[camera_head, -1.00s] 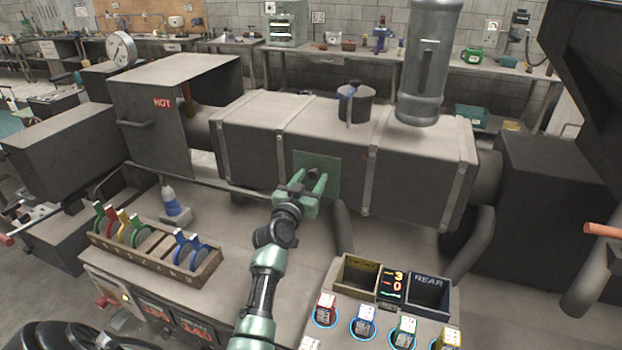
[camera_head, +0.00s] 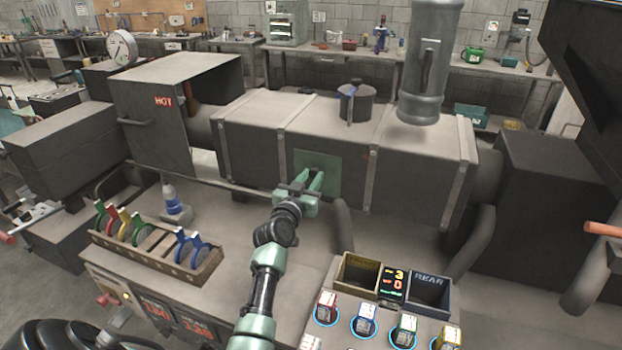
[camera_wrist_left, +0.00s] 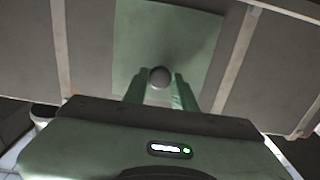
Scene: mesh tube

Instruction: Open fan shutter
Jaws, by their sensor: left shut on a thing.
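The fan shutter is a flat green square plate (camera_head: 330,166) on the front face of the long dark grey tube housing (camera_head: 270,150). My left gripper (camera_head: 314,184) reaches it from the front. In the left wrist view the plate (camera_wrist_left: 200,40) fills the upper middle, with a round dark knob (camera_wrist_left: 159,77) on it. The two green fingers of my left gripper (camera_wrist_left: 160,92) stand on either side of the knob and are shut on it. The plate's lower part is partly hidden by the gripper. My right gripper is not in view.
A rack of coloured clips (camera_head: 150,245) stands at the left of the bench. Two open bins (camera_head: 360,270) and several coloured cartridges (camera_head: 365,318) stand at the lower right. A vertical grey cylinder (camera_head: 425,70) and a small lidded pot (camera_head: 355,103) are above the housing.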

